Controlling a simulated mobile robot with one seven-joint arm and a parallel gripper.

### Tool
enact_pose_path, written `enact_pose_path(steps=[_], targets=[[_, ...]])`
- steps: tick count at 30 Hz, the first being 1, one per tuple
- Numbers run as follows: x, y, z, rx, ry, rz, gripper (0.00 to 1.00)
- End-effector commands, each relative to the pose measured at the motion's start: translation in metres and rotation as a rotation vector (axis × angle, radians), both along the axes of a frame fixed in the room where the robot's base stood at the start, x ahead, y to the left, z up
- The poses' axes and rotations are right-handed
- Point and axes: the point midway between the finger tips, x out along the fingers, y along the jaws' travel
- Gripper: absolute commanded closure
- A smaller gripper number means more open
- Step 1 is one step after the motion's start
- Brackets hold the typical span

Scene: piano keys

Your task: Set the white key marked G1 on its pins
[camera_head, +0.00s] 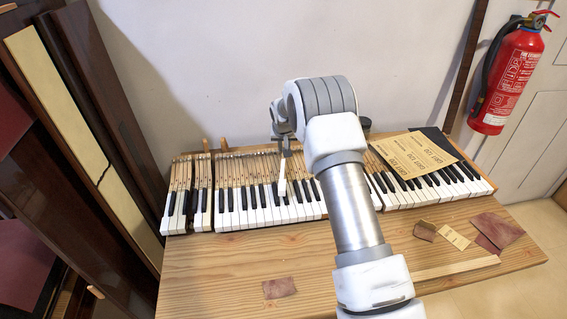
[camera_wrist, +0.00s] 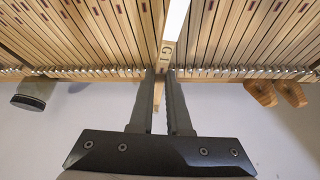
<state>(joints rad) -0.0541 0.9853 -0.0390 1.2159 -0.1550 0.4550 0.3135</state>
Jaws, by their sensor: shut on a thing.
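The key marked G1 (camera_wrist: 165,50) is a long pale wooden stick with a white front part. In the head view its white part (camera_head: 282,178) hangs tilted in front of my gripper (camera_head: 284,146), above the middle of the keyboard. In the wrist view my gripper (camera_wrist: 161,78) is shut on the key's bare wooden end, the G1 lettering just beyond the fingertips. The row of keys (camera_head: 255,215) lies on the wooden bench below. Dark narrow gaps show near its left end, on either side of a small group of keys. Pins in the gaps are too small to make out.
My arm hides keys right of the middle. Tan paper sheets (camera_head: 413,155) lie over keys at the right. Sandpaper pieces (camera_head: 279,288) and a wooden strip (camera_head: 455,268) lie on the bench (camera_head: 210,275). A fire extinguisher (camera_head: 508,80) hangs at the right. Dark panels stand at the left.

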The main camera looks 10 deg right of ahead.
Motion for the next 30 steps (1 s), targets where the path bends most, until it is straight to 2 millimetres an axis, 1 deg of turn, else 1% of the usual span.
enact_pose_path(steps=[1, 12, 20, 30], targets=[[0.0, 0.0, 0.004, 0.0, -0.001, 0.0, 1.0], [0.0, 0.0, 0.022, 0.0, -0.001, 0.0, 1.0], [0.0, 0.0, 0.029, 0.0, -0.001, 0.0, 1.0], [0.0, 0.0, 0.056, 0.0, -0.001, -0.001, 1.0]])
